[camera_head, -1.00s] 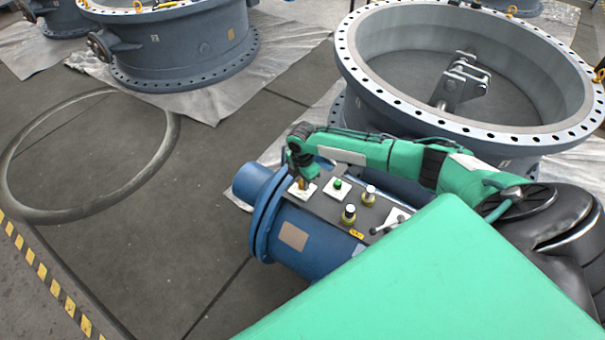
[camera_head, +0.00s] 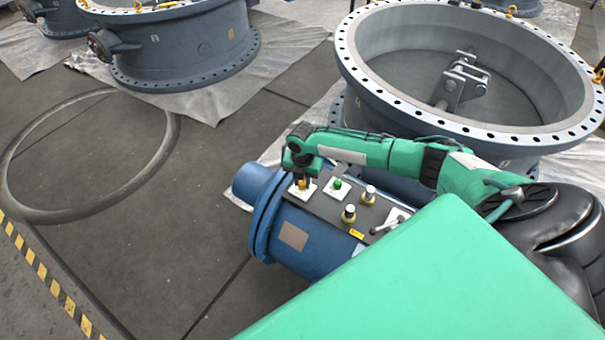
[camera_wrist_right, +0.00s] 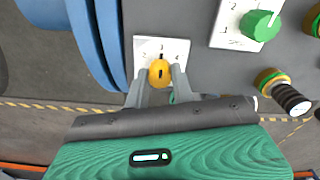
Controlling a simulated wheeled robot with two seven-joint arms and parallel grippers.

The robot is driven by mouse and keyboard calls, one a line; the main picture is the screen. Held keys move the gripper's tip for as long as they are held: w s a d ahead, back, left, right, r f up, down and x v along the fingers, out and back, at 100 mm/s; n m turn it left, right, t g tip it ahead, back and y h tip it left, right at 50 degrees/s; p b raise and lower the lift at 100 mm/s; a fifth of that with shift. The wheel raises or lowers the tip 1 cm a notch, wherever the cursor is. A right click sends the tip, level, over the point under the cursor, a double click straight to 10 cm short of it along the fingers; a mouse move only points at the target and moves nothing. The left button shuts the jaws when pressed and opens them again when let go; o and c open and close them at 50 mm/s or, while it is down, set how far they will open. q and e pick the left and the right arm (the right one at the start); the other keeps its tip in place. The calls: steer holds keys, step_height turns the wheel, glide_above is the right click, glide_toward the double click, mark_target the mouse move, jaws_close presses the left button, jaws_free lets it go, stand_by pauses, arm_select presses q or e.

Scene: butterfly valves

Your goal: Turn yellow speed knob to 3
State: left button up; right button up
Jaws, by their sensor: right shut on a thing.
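The yellow speed knob (camera_wrist_right: 160,72) sits on a white dial plate (camera_wrist_right: 150,46) with small dark markings. A short dark mark shows on the knob's face, but I cannot read which number it points to. The two fingers of my right gripper (camera_wrist_right: 160,79) are on either side of the knob and shut on it. In the head view, my right gripper (camera_head: 301,174) reaches down onto the yellow knob (camera_head: 302,184) at the panel's left end. My left gripper is not in view.
A green knob (camera_wrist_right: 260,25) on its own white plate is close to the right of the yellow knob. Push buttons (camera_head: 349,214) and a lever (camera_head: 388,224) stand farther along the blue cylinder's (camera_head: 322,243) panel. A large valve ring (camera_head: 400,105) stands behind my arm.

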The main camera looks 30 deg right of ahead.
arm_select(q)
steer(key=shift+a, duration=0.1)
arm_select(e)
steer(key=o, duration=1)
steer(key=shift+r, duration=0.1)
arm_select(q)
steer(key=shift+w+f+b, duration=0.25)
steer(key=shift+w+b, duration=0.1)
steer(key=shift+b, duration=0.15)
arm_select(e)
step_height(320, 180, up, 14)
steer(key=shift+f, duration=0.15)
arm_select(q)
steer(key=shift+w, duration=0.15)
